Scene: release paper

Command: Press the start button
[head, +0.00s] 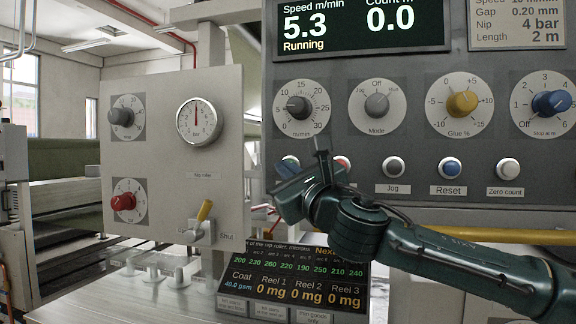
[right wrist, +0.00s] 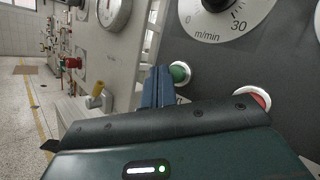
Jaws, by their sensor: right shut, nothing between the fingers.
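The start button, green in a pale ring, is on the grey panel in the right wrist view (right wrist: 180,73). In the head view it is mostly hidden by my right gripper, and its label cannot be read. My right gripper (head: 289,171) is shut and empty in front of the panel's button row. Its blue fingers in the right wrist view (right wrist: 158,86) end right beside the green button, on its left side. I cannot tell whether they touch it. The display (head: 360,25) reads 5.3 m/min, "Running", and count 0.0. My left gripper is not in view.
A red button (right wrist: 259,98) sits right of the green one. Jog (head: 393,167), Reset (head: 449,169) and Zero count (head: 508,170) buttons follow in the row. Knobs such as Mode (head: 377,104) are above. A sloped screen (head: 295,272) sits below my right gripper.

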